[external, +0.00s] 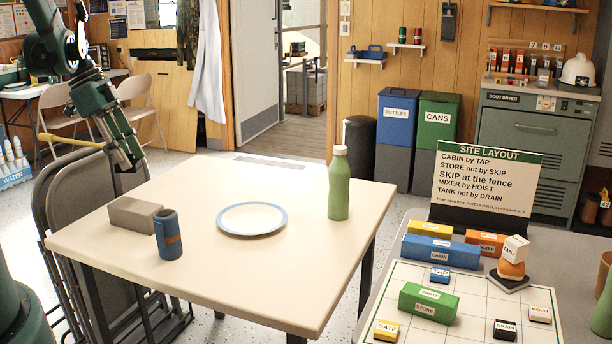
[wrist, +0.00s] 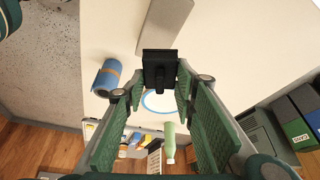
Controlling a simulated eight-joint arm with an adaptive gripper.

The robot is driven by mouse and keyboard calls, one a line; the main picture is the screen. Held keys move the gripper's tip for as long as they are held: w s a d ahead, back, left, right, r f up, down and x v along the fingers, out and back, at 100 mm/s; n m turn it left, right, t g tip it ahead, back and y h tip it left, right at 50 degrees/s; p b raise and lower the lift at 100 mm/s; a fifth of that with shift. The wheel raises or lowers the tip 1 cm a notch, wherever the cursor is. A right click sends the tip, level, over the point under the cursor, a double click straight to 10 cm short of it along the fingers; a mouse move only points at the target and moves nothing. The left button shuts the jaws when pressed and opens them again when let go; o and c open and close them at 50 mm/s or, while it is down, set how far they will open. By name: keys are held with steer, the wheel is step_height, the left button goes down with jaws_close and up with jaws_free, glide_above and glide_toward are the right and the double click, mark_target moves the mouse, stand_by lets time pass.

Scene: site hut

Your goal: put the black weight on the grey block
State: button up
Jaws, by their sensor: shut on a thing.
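The black weight (wrist: 160,68) is a small dark block held between the fingertips of my gripper (wrist: 160,84) in the wrist view. The grey block (external: 135,214) lies flat near the left edge of the table. In the wrist view the grey block (wrist: 166,24) shows just beyond the weight, and the weight appears apart from it, in the air. The block's top looks bare.
A blue cylinder (external: 168,236) with an orange band stands close beside the grey block. A blue-rimmed plate (external: 252,219) and a green bottle (external: 339,184) stand further right on the cream table (external: 270,280). Folded chairs (external: 75,190) lean by the table's left side.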

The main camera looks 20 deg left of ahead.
steer(key=shift+f+b, duration=0.45)
steer(key=shift+f, duration=2.35)
steer(key=shift+f, duration=0.1)
steer(key=shift+f+b, duration=0.4)
steer(key=shift+f, duration=1.6)
steer(key=shift+f, duration=0.2)
steer(key=o, duration=1.2)
steer(key=shift+r, duration=0.1)
steer(key=shift+c, duration=0.2)
steer(key=shift+r, duration=0.2)
steer(key=p+v, duration=0.2)
steer(key=v, duration=1)
steer(key=shift+d, duration=0.1)
